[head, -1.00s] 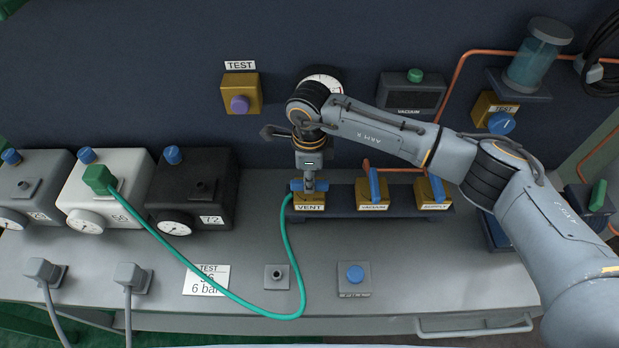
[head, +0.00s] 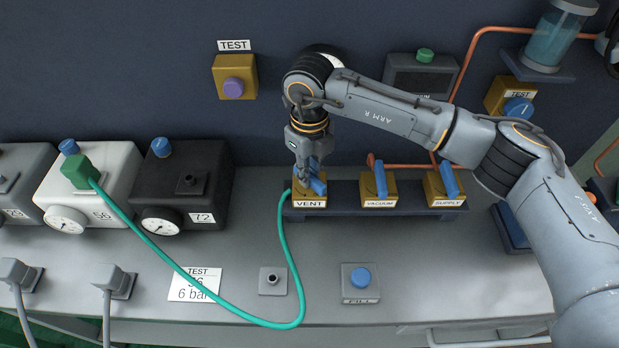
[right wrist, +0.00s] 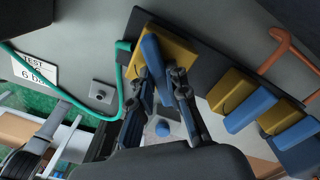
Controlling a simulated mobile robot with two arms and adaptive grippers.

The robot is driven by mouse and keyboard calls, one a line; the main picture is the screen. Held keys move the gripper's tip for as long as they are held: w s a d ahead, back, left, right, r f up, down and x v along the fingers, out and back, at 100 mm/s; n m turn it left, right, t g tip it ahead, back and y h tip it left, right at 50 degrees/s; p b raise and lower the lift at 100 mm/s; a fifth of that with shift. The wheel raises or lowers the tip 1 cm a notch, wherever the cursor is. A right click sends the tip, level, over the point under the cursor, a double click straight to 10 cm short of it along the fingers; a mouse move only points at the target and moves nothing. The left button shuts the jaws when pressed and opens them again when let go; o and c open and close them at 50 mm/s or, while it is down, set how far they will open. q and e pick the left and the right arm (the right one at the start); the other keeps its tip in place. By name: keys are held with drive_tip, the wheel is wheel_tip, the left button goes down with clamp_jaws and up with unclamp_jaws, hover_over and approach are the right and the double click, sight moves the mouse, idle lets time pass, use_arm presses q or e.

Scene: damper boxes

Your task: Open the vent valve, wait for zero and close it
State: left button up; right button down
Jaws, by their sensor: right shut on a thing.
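The vent valve is a yellow block (head: 309,199) labelled VENT with a blue lever (head: 317,181), at the left end of the dark valve rail. The right wrist view shows the lever (right wrist: 152,58) between the two fingers (right wrist: 163,84). A round gauge (head: 334,60) on the back wall is mostly hidden behind my right arm; its reading cannot be seen. My left gripper is not in view.
VACUUM (head: 380,187) and SUPPLY (head: 444,187) valves stand close on the right. A green hose (head: 280,322) runs from the rail's left end to the white box (head: 108,198) marked 56. A test card (head: 195,284) and blue button (head: 360,277) are in front.

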drive_tip(key=m+b, duration=0.3)
drive_tip(key=m, duration=0.1)
drive_tip(key=shift+f+m, duration=0.15)
drive_tip(key=shift+m, duration=0.15)
drive_tip(key=shift+m+b, duration=1.2)
drive_tip(key=shift+m, duration=0.7)
drive_tip(key=shift+r, duration=0.2)
drive_tip(key=c, duration=1.3)
unclamp_jaws()
drive_tip(key=shift+r, duration=0.2)
wheel_tip(320, 180, up, 12)
drive_tip(key=shift+f, duration=0.2)
